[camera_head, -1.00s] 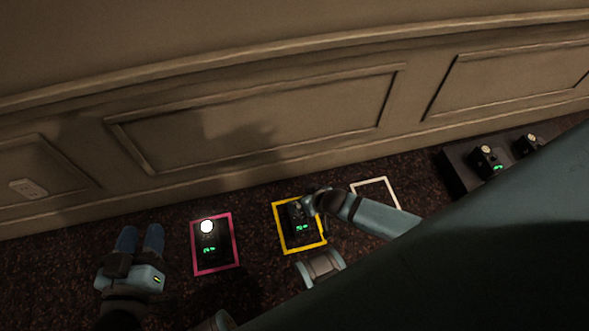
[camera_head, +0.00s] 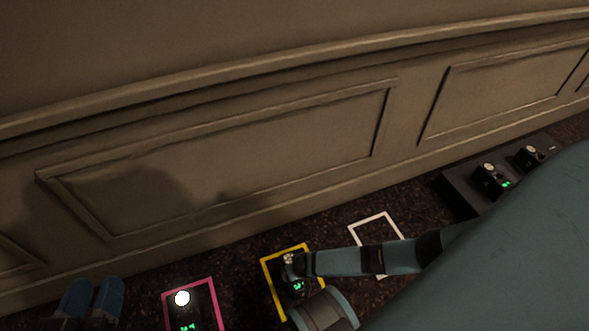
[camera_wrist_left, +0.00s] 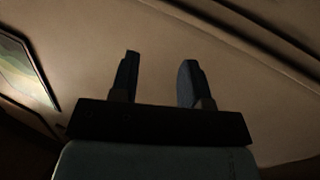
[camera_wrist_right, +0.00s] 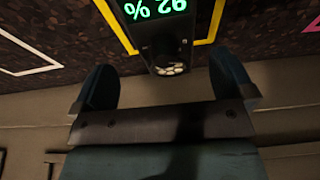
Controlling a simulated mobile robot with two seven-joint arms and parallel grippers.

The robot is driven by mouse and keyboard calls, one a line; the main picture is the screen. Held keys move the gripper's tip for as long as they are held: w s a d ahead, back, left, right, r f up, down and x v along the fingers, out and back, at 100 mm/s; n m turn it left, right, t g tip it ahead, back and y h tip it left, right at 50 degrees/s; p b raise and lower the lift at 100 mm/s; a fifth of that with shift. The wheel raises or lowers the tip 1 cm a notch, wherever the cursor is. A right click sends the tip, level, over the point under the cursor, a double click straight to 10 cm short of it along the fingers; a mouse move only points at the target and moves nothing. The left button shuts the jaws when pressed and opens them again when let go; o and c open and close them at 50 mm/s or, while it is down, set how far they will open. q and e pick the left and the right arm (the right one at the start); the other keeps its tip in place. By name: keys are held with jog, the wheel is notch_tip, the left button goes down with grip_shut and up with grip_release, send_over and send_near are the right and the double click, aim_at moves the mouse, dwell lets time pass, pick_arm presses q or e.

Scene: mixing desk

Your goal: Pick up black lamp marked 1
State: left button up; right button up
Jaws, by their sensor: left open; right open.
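Several small black lamps with green readouts are in view; I cannot read a mark 1 on any. One black lamp (camera_head: 297,286) stands in the yellow square and shows no glow. My right gripper (camera_head: 289,262) is at it, partly covering it. In the right wrist view this lamp (camera_wrist_right: 170,58), with a green "92 %" readout, lies between the spread fingers of my right gripper (camera_wrist_right: 162,68); contact is not visible. A lit black lamp (camera_head: 183,299) stands in the pink square. My left gripper (camera_head: 93,287) is open and empty, left of the pink square.
A dark raised block (camera_head: 457,190) at the right carries two more black lamps (camera_head: 490,179). A white square (camera_head: 371,219) on the dark carpet looks empty where visible. A panelled wall (camera_head: 240,150) runs behind. My right arm covers the lower right.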

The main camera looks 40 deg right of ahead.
jog(key=b+x, duration=0.1)
jog(key=x, duration=0.1)
jog(key=b+x, duration=0.1)
jog(key=b, duration=0.1)
jog(key=b+x, duration=0.1)
jog(key=x, duration=0.1)
jog(key=shift+w+a+f, duration=0.15)
jog(key=shift+w+f, duration=0.05)
jog(key=shift+w, duration=0.15)
jog(key=shift+w+f, duration=0.15)
pick_arm(q)
jog(key=w+m, duration=0.1)
jog(key=w+a+m+t, duration=0.1)
jog(key=m, duration=0.1)
jog(key=shift+w+a+r+t+h, duration=0.1)
jog(key=shift+a+r+t+h, duration=0.2)
jog(key=shift+r+h, duration=0.1)
pick_arm(e)
jog(key=c, duration=1.4)
pick_arm(q)
jog(key=shift+d, duration=0.1)
pick_arm(e)
jog(key=shift+c, duration=1.2)
